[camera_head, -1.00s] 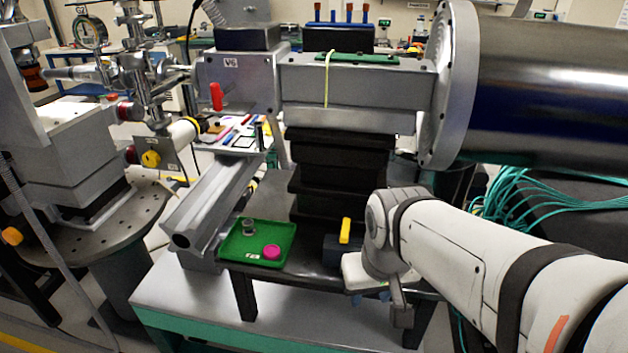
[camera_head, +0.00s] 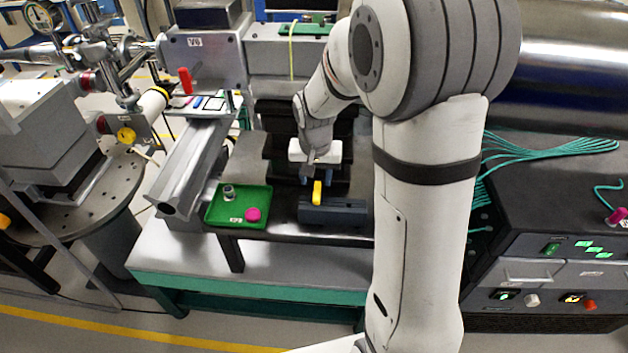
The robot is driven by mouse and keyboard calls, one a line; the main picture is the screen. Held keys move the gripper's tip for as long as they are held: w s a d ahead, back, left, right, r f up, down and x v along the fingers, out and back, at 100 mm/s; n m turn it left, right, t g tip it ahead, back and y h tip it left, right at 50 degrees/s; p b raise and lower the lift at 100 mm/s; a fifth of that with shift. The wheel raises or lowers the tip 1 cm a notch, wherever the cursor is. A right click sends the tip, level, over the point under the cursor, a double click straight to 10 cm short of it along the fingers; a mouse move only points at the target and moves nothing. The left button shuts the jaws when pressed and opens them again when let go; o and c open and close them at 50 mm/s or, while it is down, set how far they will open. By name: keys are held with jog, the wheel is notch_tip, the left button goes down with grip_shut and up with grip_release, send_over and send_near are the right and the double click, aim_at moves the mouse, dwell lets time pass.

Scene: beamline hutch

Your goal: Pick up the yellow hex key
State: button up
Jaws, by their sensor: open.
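The yellow hex key (camera_head: 317,192) stands upright at a dark blue-grey block (camera_head: 345,213) on the black bench top. Only its short yellow upper part shows. My gripper (camera_head: 316,179) is just above and behind it, pointing down, with its blue fingers apart and nothing visible between them. The fingertips look close to the top of the key. I cannot tell whether they touch it or reach around it.
A green tray (camera_head: 214,213) to the left holds a pink round piece (camera_head: 253,214) and a small metal part (camera_head: 229,192). A black stepped support stands behind my gripper. A long grey rail (camera_head: 190,165) runs along the left. My arm hides the bench's right part.

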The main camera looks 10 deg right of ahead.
aim_at(317, 191)
jog(key=f, duration=0.2)
jog(key=f+p, duration=0.1)
jog(key=f, duration=0.2)
jog(key=w+f, duration=0.1)
jog(key=f, duration=0.1)
jog(key=shift+d+f, duration=0.35)
grip_shut()
dwell(0.3)
